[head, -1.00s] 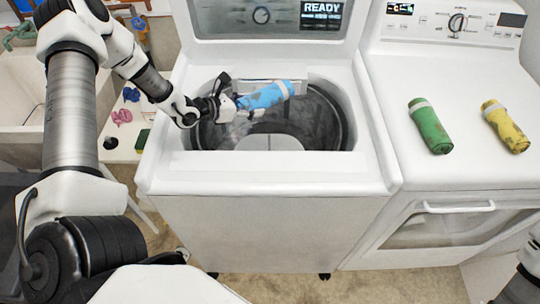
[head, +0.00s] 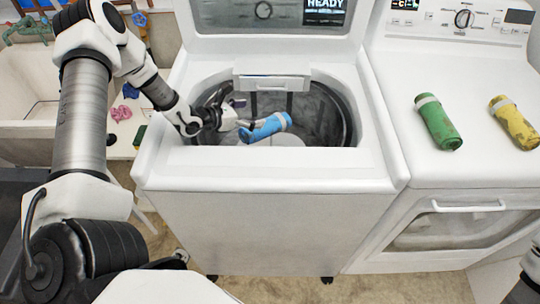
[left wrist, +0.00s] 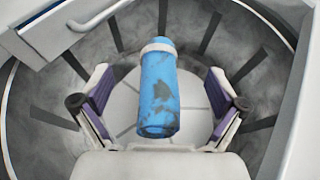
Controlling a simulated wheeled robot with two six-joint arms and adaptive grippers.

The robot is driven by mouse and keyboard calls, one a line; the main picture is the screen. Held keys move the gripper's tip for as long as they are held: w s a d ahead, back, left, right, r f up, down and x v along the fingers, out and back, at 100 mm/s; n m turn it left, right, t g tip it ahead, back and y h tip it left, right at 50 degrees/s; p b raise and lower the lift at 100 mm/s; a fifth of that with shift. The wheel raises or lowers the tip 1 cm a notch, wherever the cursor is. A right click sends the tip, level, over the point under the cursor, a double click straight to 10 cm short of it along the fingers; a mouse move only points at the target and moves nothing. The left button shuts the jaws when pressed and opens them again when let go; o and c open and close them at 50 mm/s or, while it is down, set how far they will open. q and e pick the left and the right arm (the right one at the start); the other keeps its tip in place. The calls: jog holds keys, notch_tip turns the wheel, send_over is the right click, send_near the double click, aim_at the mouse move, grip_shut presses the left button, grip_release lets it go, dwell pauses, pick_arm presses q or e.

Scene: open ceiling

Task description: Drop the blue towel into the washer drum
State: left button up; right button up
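The rolled blue towel (head: 262,130) with a white band is inside the open washer drum (head: 322,112). In the left wrist view the towel (left wrist: 158,95) lies between the two spread fingers with a gap on each side, over the pale drum centre. My left gripper (head: 240,119) is open and inside the drum opening, just left of the towel. I cannot tell whether the towel rests on anything. Part of my right arm shows at the lower right edge, but its gripper is out of view.
The washer (head: 265,215) has a raised lid (head: 250,52) behind and a white dispenser (head: 272,82) at the drum's back rim. A green towel (head: 436,122) and a yellow towel (head: 514,122) lie on the machine to the right. A sink (head: 30,100) stands left.

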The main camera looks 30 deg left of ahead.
pick_arm(q)
jog(key=v, duration=0.7)
jog(key=shift+s, duration=0.2)
jog(key=shift+r, duration=0.1)
dwell(0.4)
